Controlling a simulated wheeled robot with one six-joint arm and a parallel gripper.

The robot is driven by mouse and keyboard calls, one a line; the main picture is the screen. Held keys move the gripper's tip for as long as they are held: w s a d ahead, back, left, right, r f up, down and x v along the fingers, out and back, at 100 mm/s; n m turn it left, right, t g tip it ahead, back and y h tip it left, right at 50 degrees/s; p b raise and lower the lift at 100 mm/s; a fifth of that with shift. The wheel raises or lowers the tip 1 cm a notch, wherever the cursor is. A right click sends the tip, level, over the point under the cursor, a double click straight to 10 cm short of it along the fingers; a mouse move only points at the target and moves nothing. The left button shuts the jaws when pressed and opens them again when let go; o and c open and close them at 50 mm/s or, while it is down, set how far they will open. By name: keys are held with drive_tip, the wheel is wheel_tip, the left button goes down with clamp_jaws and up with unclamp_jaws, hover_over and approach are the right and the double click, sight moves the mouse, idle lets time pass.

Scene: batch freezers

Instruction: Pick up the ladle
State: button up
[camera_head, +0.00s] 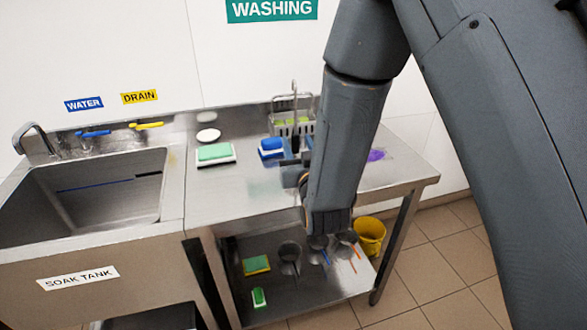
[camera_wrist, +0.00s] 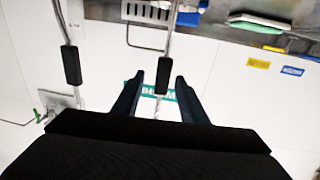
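In the wrist view, my gripper (camera_wrist: 160,82) has two dark fingers spread apart. A thin metal handle with a black grip (camera_wrist: 163,75), possibly the ladle's, shows between them, with gaps on both sides. A second metal rod with a black grip (camera_wrist: 71,66) shows to the left. The lower ends of both run out of the picture, so I cannot tell which is the ladle. In the head view my arm covers most of the gripper and these handles.
The steel counter (camera_head: 235,190) bears a green sponge (camera_head: 214,152), a blue brush (camera_head: 271,144) and a wire rack (camera_head: 283,128). The sink (camera_head: 110,195) is at left. A yellow bucket (camera_head: 370,236) stands at right.

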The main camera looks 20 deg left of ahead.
sight(292, 135)
drive_tip(key=shift+p+x, duration=0.35)
drive_tip(key=shift+x, duration=0.5)
drive_tip(key=shift+f+p+x, duration=0.15)
drive_tip(key=shift+p+x, duration=0.4)
drive_tip(key=shift+x, duration=0.6)
drive_tip(key=shift+f+p+x, duration=0.2)
drive_tip(key=shift+p+x, duration=0.35)
drive_tip(key=shift+x, duration=0.6)
drive_tip(key=shift+a, duration=0.1)
clamp_jaws()
